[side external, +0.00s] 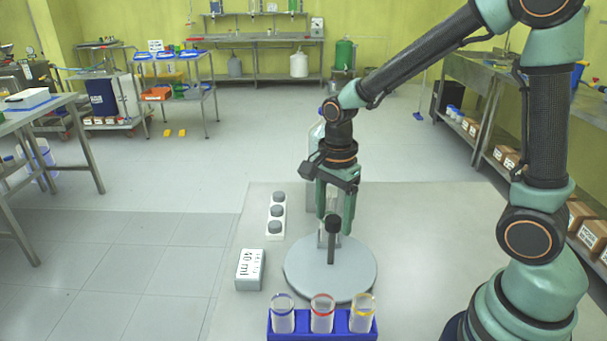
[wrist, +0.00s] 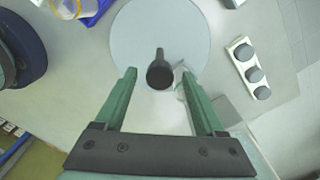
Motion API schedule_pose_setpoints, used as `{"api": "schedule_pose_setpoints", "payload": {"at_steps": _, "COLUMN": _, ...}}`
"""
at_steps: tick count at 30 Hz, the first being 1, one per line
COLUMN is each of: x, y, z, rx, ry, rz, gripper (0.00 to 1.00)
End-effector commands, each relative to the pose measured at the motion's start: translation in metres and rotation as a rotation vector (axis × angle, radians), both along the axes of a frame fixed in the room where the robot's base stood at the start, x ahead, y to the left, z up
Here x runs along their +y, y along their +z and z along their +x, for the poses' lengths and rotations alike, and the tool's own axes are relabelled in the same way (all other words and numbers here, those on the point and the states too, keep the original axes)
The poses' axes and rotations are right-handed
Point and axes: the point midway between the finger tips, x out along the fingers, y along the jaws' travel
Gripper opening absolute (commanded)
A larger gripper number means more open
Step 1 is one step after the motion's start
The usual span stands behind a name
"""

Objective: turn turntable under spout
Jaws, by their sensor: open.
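The turntable is a round light-grey disc (side external: 312,277) on the table, also in the wrist view (wrist: 130,40). A dark upright peg with a round knob (side external: 332,225) stands on it; the knob shows in the wrist view (wrist: 160,75). My gripper (side external: 336,218) points down above the disc with its green fingers open. In the wrist view the knob lies ahead of and between the fingertips (wrist: 160,74); I cannot tell whether they touch it. A clear glass vessel (side external: 317,135) stands behind my gripper and is partly hidden. A spout is not clearly visible.
A blue rack (side external: 322,325) with three tubes ringed blue, red and yellow stands in front of the disc. A white block marked 40 ml (side external: 249,270) lies left of it. A white strip with three grey knobs (side external: 277,213) is behind that. The table's right side is clear.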

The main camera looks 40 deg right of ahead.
Motion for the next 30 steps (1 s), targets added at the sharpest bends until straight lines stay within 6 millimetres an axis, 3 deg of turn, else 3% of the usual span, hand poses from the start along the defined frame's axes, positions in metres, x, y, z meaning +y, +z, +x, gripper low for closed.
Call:
{"api": "schedule_pose_setpoints", "payload": {"at_steps": 5, "x": 0.0, "y": 0.018, "z": 0.002, "rx": -0.007, "ry": 0.001, "rz": 0.0, "gripper": 0.72}}
{"api": "schedule_pose_setpoints", "payload": {"at_steps": 18, "x": 0.0, "y": 0.102, "z": 0.001, "rx": -0.006, "ry": -0.001, "rz": 0.0, "gripper": 0.72}}
{"api": "schedule_pose_setpoints", "payload": {"at_steps": 24, "x": 0.0, "y": 0.119, "z": 0.001, "rx": -0.004, "ry": -0.001, "rz": 0.0, "gripper": 0.72}}
{"api": "schedule_pose_setpoints", "payload": {"at_steps": 30, "x": 0.0, "y": 0.121, "z": 0.0, "rx": -0.002, "ry": -0.001, "rz": 0.0, "gripper": 0.72}}
